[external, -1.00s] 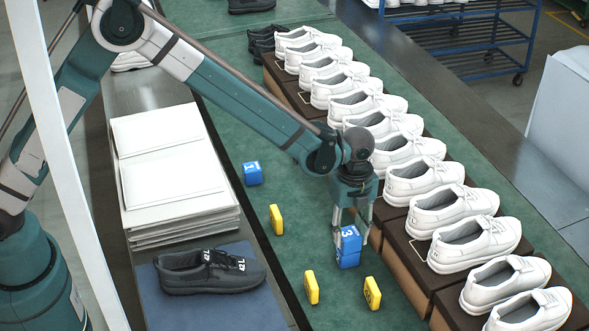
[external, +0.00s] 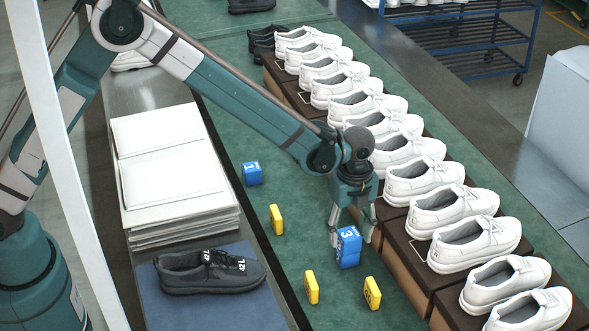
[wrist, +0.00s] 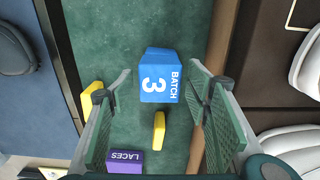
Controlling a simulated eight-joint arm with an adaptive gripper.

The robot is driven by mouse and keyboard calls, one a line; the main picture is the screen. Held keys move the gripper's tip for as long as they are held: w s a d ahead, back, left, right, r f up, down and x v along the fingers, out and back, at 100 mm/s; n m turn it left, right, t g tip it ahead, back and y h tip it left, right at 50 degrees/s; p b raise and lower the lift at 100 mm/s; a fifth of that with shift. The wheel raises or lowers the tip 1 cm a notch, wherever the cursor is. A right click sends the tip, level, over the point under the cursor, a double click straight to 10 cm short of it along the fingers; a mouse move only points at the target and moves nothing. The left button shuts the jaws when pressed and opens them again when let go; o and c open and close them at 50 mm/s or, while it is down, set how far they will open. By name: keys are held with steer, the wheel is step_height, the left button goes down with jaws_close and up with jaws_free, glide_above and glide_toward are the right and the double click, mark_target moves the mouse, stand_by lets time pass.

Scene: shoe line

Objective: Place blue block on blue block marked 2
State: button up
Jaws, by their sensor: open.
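A blue block marked 3 (external: 348,238) sits on top of another blue block (external: 348,261) on the green belt, in the external view. In the wrist view the block marked 3 (wrist: 160,85) shows its face with "BATCH" and 3. The number on the lower block cannot be read. My gripper (external: 352,240) is open around the block marked 3, and the wrist view shows gaps between the block and both fingers (wrist: 160,84). A third blue block marked 1 (external: 252,173) stands apart, farther up the belt at left.
Yellow blocks (external: 276,219), (external: 311,287) and (external: 372,293) stand on the belt nearby. A purple block marked LACES (wrist: 125,161) shows in the wrist view. White shoes on brown boxes (external: 437,262) line the right side. A dark shoe (external: 209,272) lies at left.

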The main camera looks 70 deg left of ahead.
mark_target(349, 233)
step_height(349, 233, up, 12)
steer(key=shift+p, duration=0.45)
stand_by(0.7)
steer(key=s+a+r+n+t, duration=0.2)
steer(key=s+a+r+n, duration=0.2)
steer(key=s+r, duration=0.65)
steer(key=s+a+r+n+t, duration=0.1)
steer(key=s+a+r+n, duration=0.25)
steer(key=s+r, duration=0.65)
steer(key=s+a+f+n+t, duration=0.1)
steer(key=s+n, duration=0.4)
steer(key=s, duration=0.8)
steer(key=s+a+n+t, duration=0.3)
steer(key=s+n, duration=0.2)
steer(key=s, duration=0.8)
steer(key=shift+s+a+f, duration=0.3)
steer(key=shift+s+f, duration=0.05)
steer(key=shift+f, duration=0.05)
